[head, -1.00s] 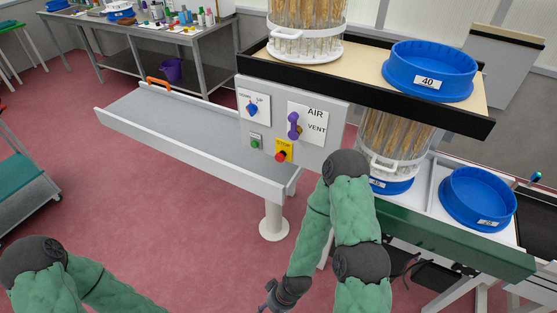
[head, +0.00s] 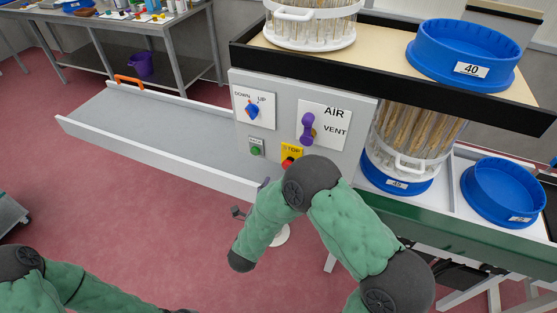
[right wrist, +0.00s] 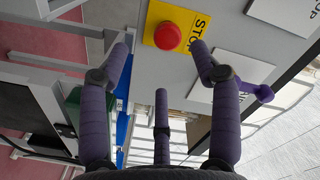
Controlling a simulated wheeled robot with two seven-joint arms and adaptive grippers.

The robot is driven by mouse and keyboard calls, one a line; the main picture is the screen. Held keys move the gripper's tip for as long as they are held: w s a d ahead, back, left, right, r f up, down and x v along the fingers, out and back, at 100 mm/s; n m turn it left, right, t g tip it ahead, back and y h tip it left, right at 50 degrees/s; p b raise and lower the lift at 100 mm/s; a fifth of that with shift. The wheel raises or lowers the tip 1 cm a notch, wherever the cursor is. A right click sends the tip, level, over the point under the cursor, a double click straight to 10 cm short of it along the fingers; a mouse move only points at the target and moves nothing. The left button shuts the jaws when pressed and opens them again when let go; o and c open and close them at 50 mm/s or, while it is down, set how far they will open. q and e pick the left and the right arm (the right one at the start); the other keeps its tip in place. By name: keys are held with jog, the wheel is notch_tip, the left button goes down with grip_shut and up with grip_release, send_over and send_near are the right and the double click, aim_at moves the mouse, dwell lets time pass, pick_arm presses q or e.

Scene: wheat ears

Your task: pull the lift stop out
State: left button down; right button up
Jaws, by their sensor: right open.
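The lift stop is a red mushroom button (right wrist: 167,36) on a yellow STOP plate (right wrist: 190,18). In the head view the red button (head: 288,162) is partly covered by my right arm. In the right wrist view my right gripper (right wrist: 161,60) is open and empty. Two purple fingers stand to either side of the button's line and a third is below it. The fingers seem short of the button; no contact shows. In the head view this gripper is mostly hidden by my arm. My left arm enters at the bottom left; its gripper is out of view.
The grey panel (head: 242,142) also carries a blue DOWN/UP knob (head: 252,110), a purple AIR/VENT lever (head: 307,128) and a green button (head: 256,151). A blue tray (head: 505,192) and a wheat-filled holder (head: 410,145) stand to the right. A long grey trough (head: 150,125) extends left.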

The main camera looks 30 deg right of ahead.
jog(key=shift+h, duration=0.4)
jog(key=x, duration=0.3)
jog(key=b+x, duration=0.1)
jog(key=x, duration=0.3)
jog(key=b+x, duration=0.1)
jog(key=x, duration=0.2)
jog(key=shift+w+d+r, duration=0.1)
jog(key=shift+d+r, duration=0.25)
jog(key=shift+d, duration=0.05)
jog(key=shift+m, duration=0.3)
grip_shut()
